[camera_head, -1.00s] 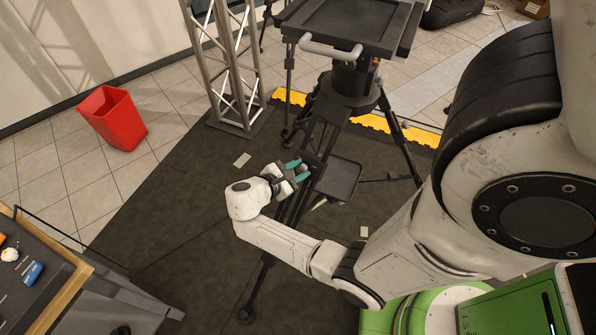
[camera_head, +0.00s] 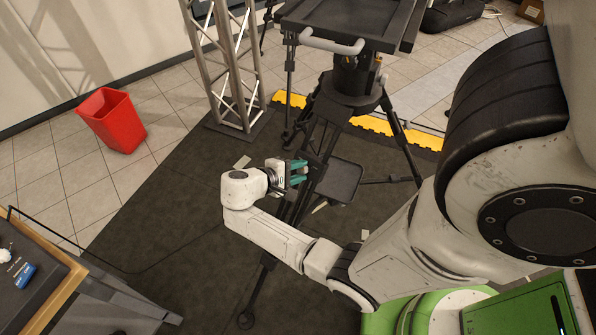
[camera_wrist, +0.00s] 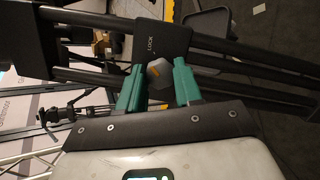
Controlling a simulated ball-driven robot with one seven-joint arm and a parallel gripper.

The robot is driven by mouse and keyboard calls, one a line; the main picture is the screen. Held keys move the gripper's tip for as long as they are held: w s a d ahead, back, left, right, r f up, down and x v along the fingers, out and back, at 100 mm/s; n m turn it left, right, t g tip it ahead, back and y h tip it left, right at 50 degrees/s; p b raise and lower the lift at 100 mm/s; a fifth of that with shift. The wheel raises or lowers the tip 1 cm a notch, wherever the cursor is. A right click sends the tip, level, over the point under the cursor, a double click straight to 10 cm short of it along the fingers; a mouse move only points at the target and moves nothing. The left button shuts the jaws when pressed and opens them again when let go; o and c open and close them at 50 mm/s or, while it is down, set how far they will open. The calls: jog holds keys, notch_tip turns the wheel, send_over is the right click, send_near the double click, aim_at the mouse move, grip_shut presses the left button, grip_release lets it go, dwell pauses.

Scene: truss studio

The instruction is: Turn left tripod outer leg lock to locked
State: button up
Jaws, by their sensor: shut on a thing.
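The tripod (camera_head: 350,92) stands on the dark mat with its dark legs spread. In the wrist view, a tripod leg (camera_wrist: 230,47) of parallel dark tubes crosses the picture, with a dark block marked "LOCK" (camera_wrist: 162,36). Below that word is a grey lock knob (camera_wrist: 160,72) with a small orange mark. My gripper (camera_head: 302,174) is at the near left tripod leg. Its green fingers (camera_wrist: 160,88) are shut on the knob, one on each side. The knob's lower part is partly hidden between the fingers, and I cannot tell its exact turn position.
A red bin (camera_head: 113,120) stands on the tiles at left. A metal truss (camera_head: 232,75) rises behind the leg. A small dark tray (camera_head: 340,181) sits close right of my gripper. A table (camera_head: 50,285) is at lower left. Open mat lies left of my arm.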

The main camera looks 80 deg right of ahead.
jog(key=shift+m, duration=0.4)
jog(key=o, duration=1)
jog(key=shift+o, duration=0.2)
jog(key=v, duration=1.1)
jog(key=shift+b, duration=0.45)
